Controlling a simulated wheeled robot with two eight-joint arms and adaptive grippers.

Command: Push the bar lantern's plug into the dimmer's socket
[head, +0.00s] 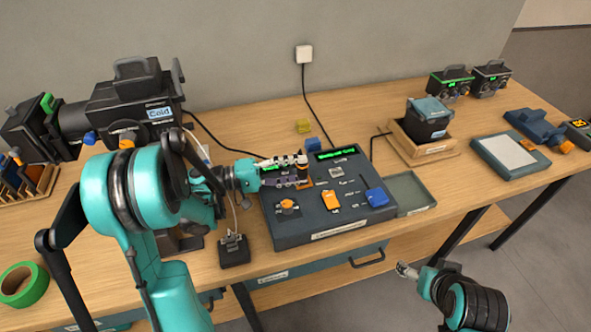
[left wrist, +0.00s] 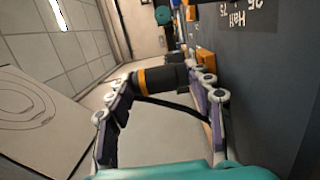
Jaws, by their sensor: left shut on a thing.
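My left gripper (head: 300,170) is over the dark console (head: 345,230) with faders, shut on a black cylinder with an orange band, which looks like the plug (left wrist: 160,80). In the left wrist view the plug lies between the fingertips, close to the console's dark face. The fingers hide most of it in the head view. The black lantern marked "Cold" (head: 130,110) stands at the left; I cannot tell whether it is the bar lantern. I cannot make out the dimmer's socket. My right gripper (head: 405,271) is low at the right, off the table's front edge.
An orange knob (head: 330,201) and a blue knob (head: 376,196) rise from the console. A small black stand (head: 234,250) is left of it. A green tray (head: 410,192) and a wooden tray (head: 450,153) are at the right. A white wall box (head: 304,54) has a hanging cable.

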